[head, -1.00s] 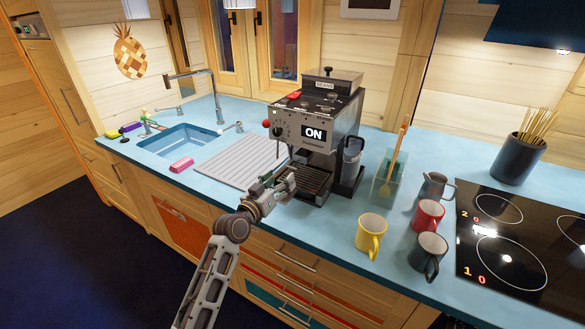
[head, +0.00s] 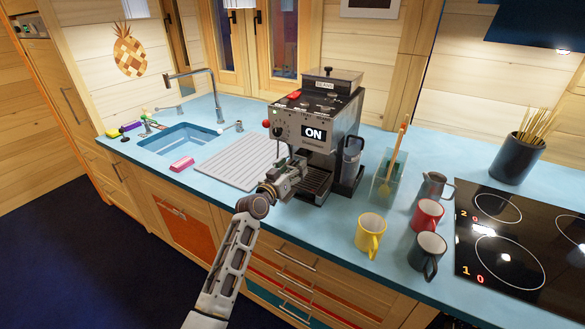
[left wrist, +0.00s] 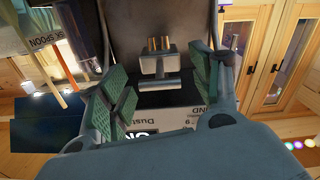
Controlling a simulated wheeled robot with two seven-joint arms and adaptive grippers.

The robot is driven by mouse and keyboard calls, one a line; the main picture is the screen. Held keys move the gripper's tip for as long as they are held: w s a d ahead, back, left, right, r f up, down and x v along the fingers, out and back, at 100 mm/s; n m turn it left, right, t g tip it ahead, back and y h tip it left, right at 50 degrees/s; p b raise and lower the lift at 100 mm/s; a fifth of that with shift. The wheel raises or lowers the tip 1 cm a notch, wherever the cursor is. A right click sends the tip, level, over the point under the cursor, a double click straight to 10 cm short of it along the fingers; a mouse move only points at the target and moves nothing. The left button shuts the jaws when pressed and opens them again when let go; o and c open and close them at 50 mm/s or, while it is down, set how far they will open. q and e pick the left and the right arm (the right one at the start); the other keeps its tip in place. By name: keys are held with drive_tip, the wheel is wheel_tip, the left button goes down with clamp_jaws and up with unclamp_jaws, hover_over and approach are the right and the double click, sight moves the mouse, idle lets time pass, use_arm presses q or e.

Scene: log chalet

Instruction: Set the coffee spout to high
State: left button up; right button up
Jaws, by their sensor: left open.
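The coffee machine (head: 345,112) stands on the blue counter, with a lit "ON" display, a red-tipped lever and a bean hopper on top. My left gripper (head: 292,170) is at the machine's front, above the drip tray (head: 316,182). In the left wrist view, the open left gripper (left wrist: 160,80) has its green finger pads on either side of the coffee spout (left wrist: 158,66), a metal block with two brass-coloured tubes. The spout shows between the fingers, and no contact is visible. In the head view the gripper and machine hide it. My right gripper is not in view.
A yellow mug (head: 370,234), a red mug (head: 427,214) and a dark mug (head: 427,254) stand to the right, near the cooktop (head: 510,240). A ribbed drainboard (head: 235,163) and the sink (head: 180,138) are at left. A clear utensil holder (head: 388,180) stands right of the machine.

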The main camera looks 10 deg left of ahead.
use_arm(q)
drive_tip(key=shift+w, duration=0.2)
drive_tip(key=c, duration=1.4)
